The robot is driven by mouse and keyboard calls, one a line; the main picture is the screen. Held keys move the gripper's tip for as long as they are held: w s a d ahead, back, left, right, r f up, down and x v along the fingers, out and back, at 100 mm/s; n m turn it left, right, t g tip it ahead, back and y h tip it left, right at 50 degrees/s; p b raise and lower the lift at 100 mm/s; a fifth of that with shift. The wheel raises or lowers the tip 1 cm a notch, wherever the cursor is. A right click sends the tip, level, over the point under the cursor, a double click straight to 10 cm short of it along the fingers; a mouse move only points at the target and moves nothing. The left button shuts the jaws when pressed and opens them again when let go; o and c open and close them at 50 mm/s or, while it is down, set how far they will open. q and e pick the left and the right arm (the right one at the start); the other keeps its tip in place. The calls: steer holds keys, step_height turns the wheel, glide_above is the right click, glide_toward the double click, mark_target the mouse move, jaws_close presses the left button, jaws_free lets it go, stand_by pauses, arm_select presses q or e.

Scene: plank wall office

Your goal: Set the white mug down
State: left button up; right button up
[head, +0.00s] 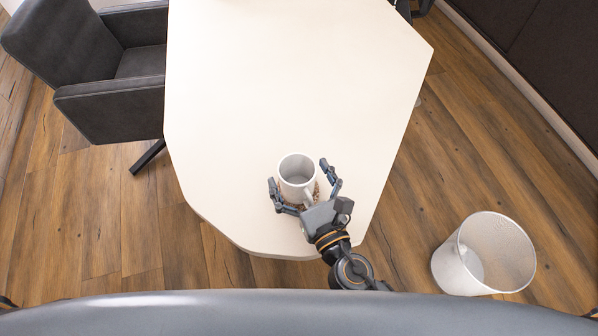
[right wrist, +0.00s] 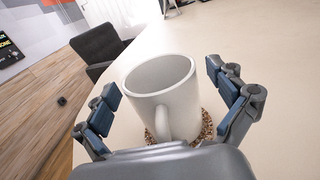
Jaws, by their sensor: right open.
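The white mug (head: 297,172) stands upright on a brown speckled coaster (head: 317,190) near the front edge of the cream table (head: 290,80). In the right wrist view the mug (right wrist: 163,90) looks empty, and its handle points toward the gripper's palm. The coaster (right wrist: 207,127) shows under it, partly hidden by the mug. My right gripper (head: 303,175) is open, with one finger on each side of the mug. In the right wrist view its fingers (right wrist: 165,95) show gaps to the mug on both sides. My left gripper is not in view.
A dark grey armchair (head: 70,50) stands at the table's left side. A white mesh waste bin (head: 485,255) stands on the wooden floor at the right. The tabletop beyond the mug is clear. A dark panel (head: 550,50) runs along the right.

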steer(key=shift+r, duration=0.1)
steer(key=shift+s, duration=0.15)
steer(key=b+v, duration=0.4)
steer(key=v, duration=0.6)
steer(key=shift+s+d+b, duration=0.2)
steer(key=shift+s+b, duration=0.15)
steer(key=shift+b, duration=0.05)
steer(key=shift+s+d, duration=0.25)
steer(key=shift+s, duration=0.2)
steer(key=shift+w, duration=0.1)
